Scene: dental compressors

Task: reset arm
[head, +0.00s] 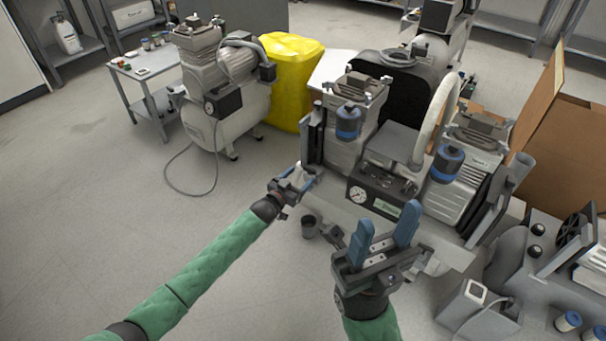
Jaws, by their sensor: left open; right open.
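My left gripper (299,176) reaches in on a green-sleeved arm. Its fingers are near the left front corner of the dental compressor unit (380,185); I cannot tell whether they touch it. My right gripper (386,232) points up the picture in front of the unit, its two blue fingers spread apart with nothing between them. The unit has a pressure gauge, blue-topped filters and two motor heads. The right gripper hides part of its front edge.
A tank compressor (222,100) with a trailing cable stands at the left, beside a yellow bin (290,75) and a small cart (150,80). An open cardboard box (560,140) and more equipment (550,250) crowd the right. The floor at the left is clear.

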